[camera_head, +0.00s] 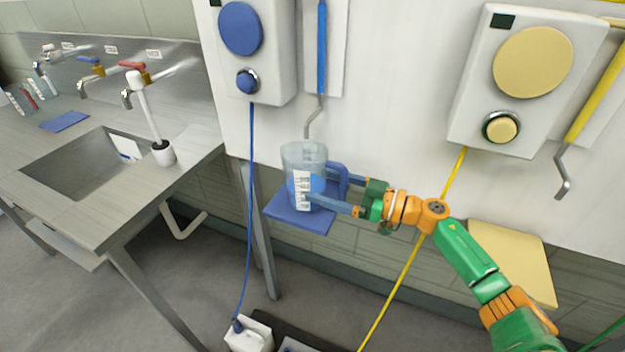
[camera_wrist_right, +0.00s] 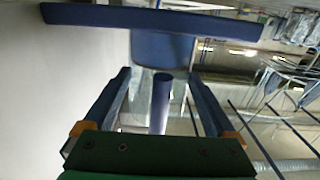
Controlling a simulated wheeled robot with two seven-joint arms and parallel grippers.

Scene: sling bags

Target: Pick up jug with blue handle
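A clear jug with a blue handle (camera_head: 304,164) stands upright on a small blue shelf (camera_head: 292,217) fixed to the wall. It has a white label with dark marks, and its handle (camera_head: 342,172) faces right. My right gripper (camera_head: 324,190) reaches in from the right at the handle, its two blue fingers apart. In the right wrist view the fingers (camera_wrist_right: 157,100) are open with a blue bar, seemingly the handle, between them and a gap on each side. Whether a finger touches the jug is unclear. My left gripper is not in view.
A white panel with a blue button (camera_head: 247,82) and a blue lever (camera_head: 321,50) is above the jug. A matching panel with yellow parts (camera_head: 532,62) is at right, with a yellow shelf (camera_head: 517,262) below. A metal sink counter (camera_head: 178,184) stands at left.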

